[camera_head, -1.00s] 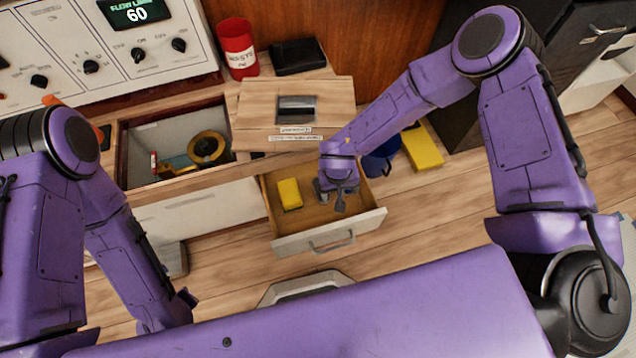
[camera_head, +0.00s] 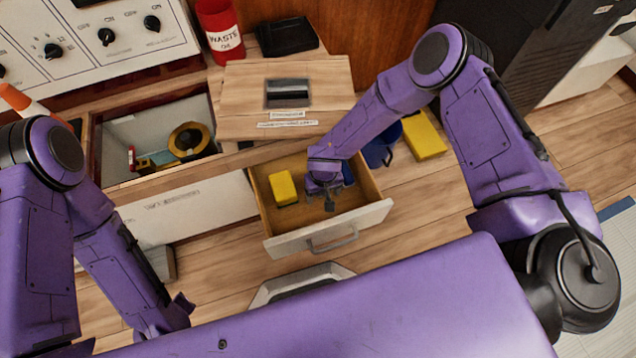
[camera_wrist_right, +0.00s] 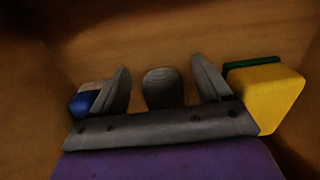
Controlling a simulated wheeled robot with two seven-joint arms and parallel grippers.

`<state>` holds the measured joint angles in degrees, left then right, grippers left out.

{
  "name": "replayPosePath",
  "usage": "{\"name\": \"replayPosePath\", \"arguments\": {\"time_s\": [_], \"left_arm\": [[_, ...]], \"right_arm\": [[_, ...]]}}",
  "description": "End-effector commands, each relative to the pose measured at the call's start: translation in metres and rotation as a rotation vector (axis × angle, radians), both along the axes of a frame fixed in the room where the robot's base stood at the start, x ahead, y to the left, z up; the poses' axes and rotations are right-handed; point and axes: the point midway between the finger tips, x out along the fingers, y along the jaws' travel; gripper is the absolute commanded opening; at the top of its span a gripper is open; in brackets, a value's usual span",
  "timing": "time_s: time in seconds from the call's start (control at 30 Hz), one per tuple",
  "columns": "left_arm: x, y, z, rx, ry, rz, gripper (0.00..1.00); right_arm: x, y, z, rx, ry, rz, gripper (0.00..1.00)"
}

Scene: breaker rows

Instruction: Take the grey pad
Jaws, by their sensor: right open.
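The grey pad (camera_wrist_right: 163,88) is a dark, rounded piece on the drawer floor in the right wrist view. It lies between the two fingers of my right gripper (camera_wrist_right: 165,90), with a gap on each side. In the head view the right gripper (camera_head: 326,200) reaches down into the open drawer (camera_head: 262,205), and the pad cannot be told apart from the fingers there. The right gripper is open.
A yellow sponge (camera_head: 284,187) with a green side lies left of the gripper; a blue item (camera_head: 348,173) lies to its right. The drawer walls are close around. A bin (camera_head: 155,128) with a tape roll (camera_head: 188,141), and a red waste can (camera_head: 219,30), stand farther back.

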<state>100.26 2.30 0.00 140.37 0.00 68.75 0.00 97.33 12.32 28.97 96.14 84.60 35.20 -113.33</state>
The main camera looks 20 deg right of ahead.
Motion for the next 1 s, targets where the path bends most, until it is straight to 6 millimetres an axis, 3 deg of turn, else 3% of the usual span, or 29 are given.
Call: {"name": "replayPosePath", "arguments": {"time_s": [0.1, 0.27, 0.3, 0.67, 0.83, 1.0], "left_arm": [[0.000, 0.000, 0.001, 0.000, 0.000, 0.000, 0.23], [0.000, 0.000, 0.001, 0.000, 0.000, 0.000, 0.23], [0.000, 0.000, 0.001, 0.000, 0.000, 0.000, 0.23], [0.000, 0.000, 0.005, 0.000, 0.000, 0.000, 0.23], [0.000, 0.000, 0.017, 0.000, 0.000, 0.000, 0.23], [0.000, 0.000, 0.033, 0.000, 0.000, 0.000, 0.23]], "right_arm": [[0.000, 0.001, 0.002, 0.000, 0.000, 0.001, 0.78], [0.000, 0.001, 0.002, 0.000, 0.000, 0.001, 0.26], [0.000, 0.001, 0.002, 0.000, 0.000, 0.001, 0.22], [0.000, 0.001, 0.009, 0.001, 0.000, 0.001, 0.22], [0.001, 0.001, 0.040, 0.002, -0.001, 0.001, 0.22], [-0.016, 0.034, 0.082, 0.002, -0.001, 0.006, 0.22]]}}
